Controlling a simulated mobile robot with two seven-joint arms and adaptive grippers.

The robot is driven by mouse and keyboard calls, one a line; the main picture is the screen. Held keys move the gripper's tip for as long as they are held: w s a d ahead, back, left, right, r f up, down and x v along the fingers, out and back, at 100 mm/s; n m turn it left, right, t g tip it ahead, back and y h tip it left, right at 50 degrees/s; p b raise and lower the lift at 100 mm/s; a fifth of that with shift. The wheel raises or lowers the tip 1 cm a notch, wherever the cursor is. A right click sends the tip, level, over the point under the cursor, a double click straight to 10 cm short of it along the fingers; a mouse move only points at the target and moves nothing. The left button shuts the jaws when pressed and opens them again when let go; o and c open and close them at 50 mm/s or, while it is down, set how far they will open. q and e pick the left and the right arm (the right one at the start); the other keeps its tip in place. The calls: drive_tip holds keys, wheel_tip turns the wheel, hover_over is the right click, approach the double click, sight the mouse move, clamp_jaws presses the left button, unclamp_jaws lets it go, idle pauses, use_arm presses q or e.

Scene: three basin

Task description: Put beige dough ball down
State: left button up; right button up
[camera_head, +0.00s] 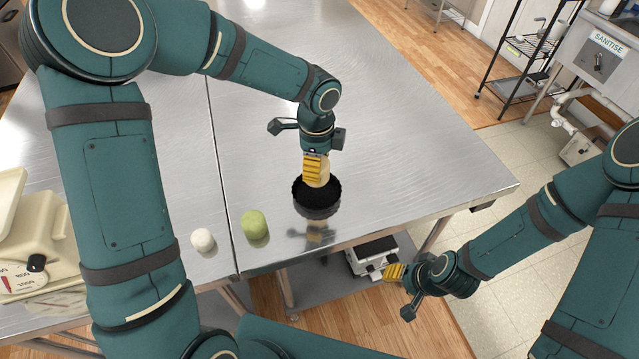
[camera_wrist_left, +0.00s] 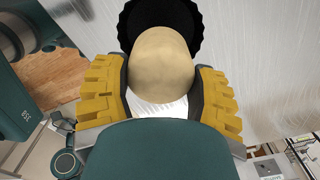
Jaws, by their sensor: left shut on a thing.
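The beige dough ball (camera_wrist_left: 162,65) is between the yellow fingers of my left gripper (camera_head: 317,172), which is shut on it. In the head view the beige dough ball (camera_head: 325,173) is partly hidden by a finger. A black fluted tin (camera_head: 318,198) stands on the steel table, directly below or just behind the ball. The black tin (camera_wrist_left: 160,14) also shows behind the ball in the left wrist view. I cannot tell whether the ball touches it. My right gripper (camera_head: 402,288) is past the table's front edge at the lower right, seemingly empty; its finger gap is unclear.
A green dough ball (camera_head: 255,225) and a white dough ball (camera_head: 203,240) lie left of the tin on the steel table (camera_head: 420,150). A beige scale (camera_head: 35,235) stands at the far left. The table right of the tin is clear.

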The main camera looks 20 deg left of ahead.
use_arm(q)
drive_tip(key=shift+f+b, duration=0.4)
drive_tip(key=shift+f, duration=2.7)
drive_tip(key=shift+f, duration=0.15)
drive_tip(key=o, duration=1.3)
